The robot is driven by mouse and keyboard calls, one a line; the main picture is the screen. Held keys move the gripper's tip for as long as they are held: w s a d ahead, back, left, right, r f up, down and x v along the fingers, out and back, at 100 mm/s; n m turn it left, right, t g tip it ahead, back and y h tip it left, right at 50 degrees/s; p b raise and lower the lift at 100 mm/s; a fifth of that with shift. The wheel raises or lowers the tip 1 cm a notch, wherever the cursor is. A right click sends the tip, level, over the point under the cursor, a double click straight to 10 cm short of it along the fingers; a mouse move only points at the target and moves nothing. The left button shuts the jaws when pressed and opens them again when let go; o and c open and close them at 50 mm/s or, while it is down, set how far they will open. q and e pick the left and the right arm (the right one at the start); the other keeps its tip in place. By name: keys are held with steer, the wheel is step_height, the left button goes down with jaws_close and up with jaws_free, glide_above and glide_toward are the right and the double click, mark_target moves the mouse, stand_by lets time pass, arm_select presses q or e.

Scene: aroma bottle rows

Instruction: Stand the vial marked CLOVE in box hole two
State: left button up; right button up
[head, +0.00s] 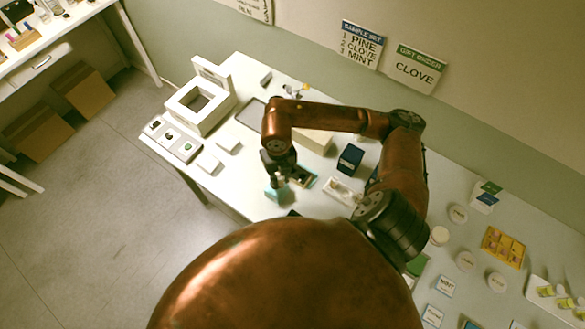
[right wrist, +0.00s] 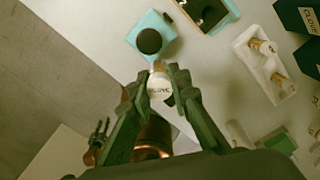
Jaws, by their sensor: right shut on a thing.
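My right gripper (head: 279,174) is shut on a small vial (right wrist: 159,84) with a white cap; the dark lettering on the cap is too small to read surely. In the right wrist view my right gripper (right wrist: 160,88) has a finger on each side of the cap. A teal block (right wrist: 148,40) with a dark round top is just beyond the vial; it also shows in the head view (head: 273,194). An open box (right wrist: 229,9) with a wooden inside lies beside the block. Its hole numbers cannot be read.
A white tray (head: 335,185) with vials lies right of the open box. A dark blue box (head: 350,158) stands behind it. A sign (head: 361,47) lists PINE, CLOVE, MINT; another sign (head: 415,69) reads CLOVE. A white frame-like device (head: 190,120) stands at the far left.

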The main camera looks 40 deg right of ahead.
steer(key=w+d+f+p, duration=0.1)
steer(key=w+d+f, duration=0.1)
steer(key=d+f, duration=0.1)
steer(key=w+d+f+p, duration=0.1)
steer(key=w+d+f, duration=0.1)
steer(key=d, duration=0.1)
steer(key=w+d+f+p, duration=0.1)
steer(key=w+d+f, duration=0.1)
steer(key=d+f, duration=0.1)
steer(key=shift+d+f, duration=0.35)
steer(key=shift+d, duration=0.15)
step_height(320, 180, down, 3)
steer(key=shift+d+r+p, duration=0.1)
steer(key=shift+p, duration=0.65)
steer(key=shift+f, duration=0.25)
